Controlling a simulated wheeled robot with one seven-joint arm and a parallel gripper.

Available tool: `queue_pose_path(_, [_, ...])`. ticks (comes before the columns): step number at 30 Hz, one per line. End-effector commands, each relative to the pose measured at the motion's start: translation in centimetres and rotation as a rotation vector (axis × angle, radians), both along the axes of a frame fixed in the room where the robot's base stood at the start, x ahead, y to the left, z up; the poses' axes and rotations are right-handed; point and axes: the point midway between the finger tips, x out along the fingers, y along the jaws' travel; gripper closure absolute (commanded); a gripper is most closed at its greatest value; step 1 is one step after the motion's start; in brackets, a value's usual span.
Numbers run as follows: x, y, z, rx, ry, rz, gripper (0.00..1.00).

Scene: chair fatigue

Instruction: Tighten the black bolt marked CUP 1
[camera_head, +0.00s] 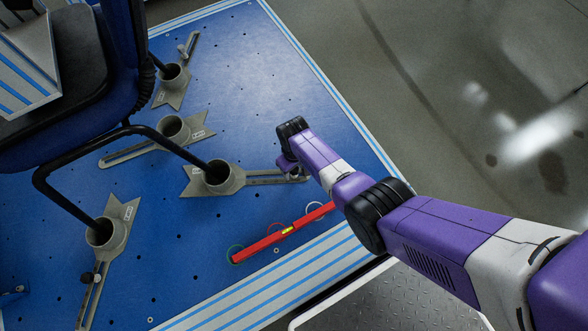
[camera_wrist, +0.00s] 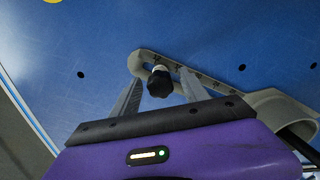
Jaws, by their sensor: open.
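In the wrist view a black bolt (camera_wrist: 159,84) with a knob-like head stands in the slot of a grey slotted arm (camera_wrist: 215,86). My gripper (camera_wrist: 161,78) is open, with one finger on each side of the bolt head; I cannot tell whether either finger touches it. In the head view my gripper (camera_head: 288,163) is at the far end of the slotted arm of a grey cup (camera_head: 222,180). The bolt cannot be made out clearly there. The cup's label is too small to read, so I cannot confirm CUP 1.
Chair legs (camera_head: 60,200) stand in the cups. A red level (camera_head: 270,240) lies near the board's front edge. Floor is clear at right.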

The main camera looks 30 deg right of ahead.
Motion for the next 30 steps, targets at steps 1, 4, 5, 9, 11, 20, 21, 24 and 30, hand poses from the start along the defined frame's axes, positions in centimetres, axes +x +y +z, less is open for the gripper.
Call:
queue_pose_path(1, [0.01,0.00,0.00,0.000,0.000,-0.001,0.47])
queue_pose_path(4, [0.01,0.01,0.01,0.000,0.000,-0.002,0.57])
queue_pose_path(5, [0.01,0.01,0.00,0.000,0.000,-0.002,0.63])
queue_pose_path(9, [0.01,0.01,0.01,0.000,0.000,-0.003,0.90])
queue_pose_path(11, [0.02,0.01,0.01,0.000,0.000,-0.003,1.00])
queue_pose_path(20, [0.02,0.04,0.01,0.001,0.000,-0.079,1.00])
queue_pose_path(21, [0.02,0.07,0.01,0.001,0.000,-0.125,1.00])
queue_pose_path(24, [0.01,0.05,0.01,0.000,0.001,-0.240,1.00])
queue_pose_path(30, [0.02,-0.04,0.00,0.000,0.000,-0.357,1.00])
